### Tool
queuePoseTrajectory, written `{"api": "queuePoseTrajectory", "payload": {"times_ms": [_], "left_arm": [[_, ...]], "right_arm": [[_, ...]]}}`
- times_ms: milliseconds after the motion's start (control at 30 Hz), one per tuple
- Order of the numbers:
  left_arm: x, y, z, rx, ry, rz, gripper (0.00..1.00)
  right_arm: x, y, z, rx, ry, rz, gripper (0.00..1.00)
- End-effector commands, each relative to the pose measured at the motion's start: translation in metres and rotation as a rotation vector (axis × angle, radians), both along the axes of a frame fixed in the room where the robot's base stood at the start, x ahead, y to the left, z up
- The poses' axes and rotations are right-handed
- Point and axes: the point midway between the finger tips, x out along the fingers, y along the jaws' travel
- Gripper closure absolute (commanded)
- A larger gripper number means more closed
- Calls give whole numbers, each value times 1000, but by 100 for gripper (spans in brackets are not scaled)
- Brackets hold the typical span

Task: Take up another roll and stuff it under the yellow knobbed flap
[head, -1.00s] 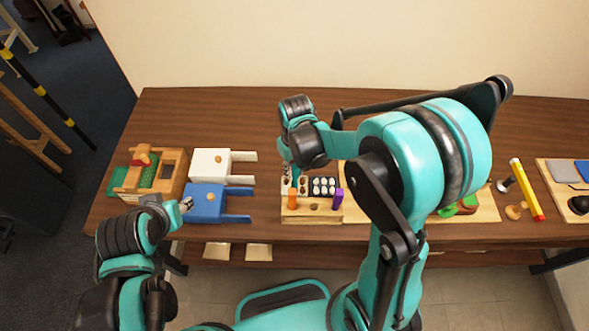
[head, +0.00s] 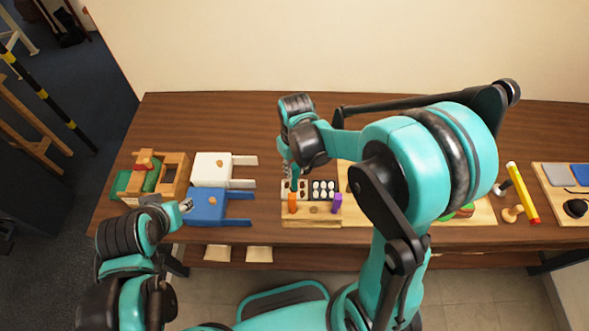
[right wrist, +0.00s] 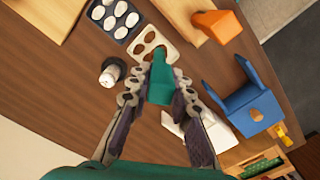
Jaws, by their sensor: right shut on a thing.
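My right gripper (right wrist: 158,92) is shut on a teal piece (right wrist: 160,80), which sticks out past the fingertips. In the head view the right gripper (head: 289,172) is over the left part of a wooden board, beside a white tray with brown oval spots (right wrist: 155,46); whether these are rolls or hollows I cannot tell. A dark tray with white ovals (head: 323,190) lies next to it. A blue flap piece (head: 207,205) and a white flap piece (head: 210,168) each bear a wooden knob. My left gripper (head: 186,205) is beside the blue piece.
An orange block (right wrist: 221,25) and a purple block (head: 337,202) stand at the board's front. A black-and-white cylinder (right wrist: 112,71) shows in the wrist view. A wooden frame with green parts (head: 150,178) is at left. The table's back strip (head: 220,115) is clear.

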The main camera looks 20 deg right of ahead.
Motion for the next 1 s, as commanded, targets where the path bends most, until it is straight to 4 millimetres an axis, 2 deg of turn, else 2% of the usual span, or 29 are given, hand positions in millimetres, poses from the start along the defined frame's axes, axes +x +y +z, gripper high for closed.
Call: {"api": "queuePoseTrajectory", "payload": {"times_ms": [500, 1000], "left_arm": [[0, 0, 29, 0, 0, 0, 60], [0, 0, 28, 0, 0, 0, 60]], "right_arm": [[0, 0, 39, 0, 0, 0, 100], [0, 0, 39, 0, 0, 0, 100]]}}
